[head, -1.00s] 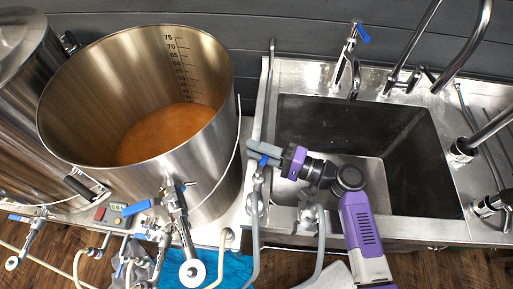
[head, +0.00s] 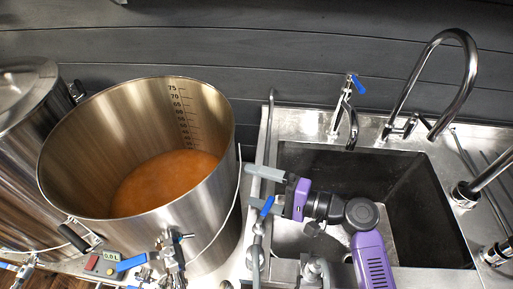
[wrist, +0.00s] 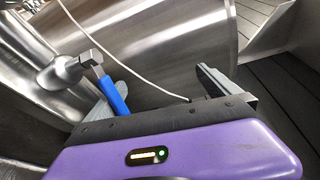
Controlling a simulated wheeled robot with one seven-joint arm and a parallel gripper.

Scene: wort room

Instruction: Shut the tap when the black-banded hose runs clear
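A small steel tap with a blue lever (head: 267,206) stands at the left edge of the sink. The lever also shows in the wrist view (wrist: 113,95), close beside the left finger. My gripper (head: 268,189) reaches left over the sink edge at this tap. In the wrist view my gripper (wrist: 165,92) has its fingers well apart, and I see nothing clamped between them. A grey hose (head: 257,255) runs down below the tap. I cannot make out a black band on it, nor any liquid at its end, which is out of view.
A large steel kettle (head: 215,225) with amber liquid (head: 165,183) stands left of my gripper, its wire handle close by. The sink (head: 425,195) lies under my arm. Another blue-levered tap (head: 355,85) and a gooseneck faucet (head: 470,65) stand behind it.

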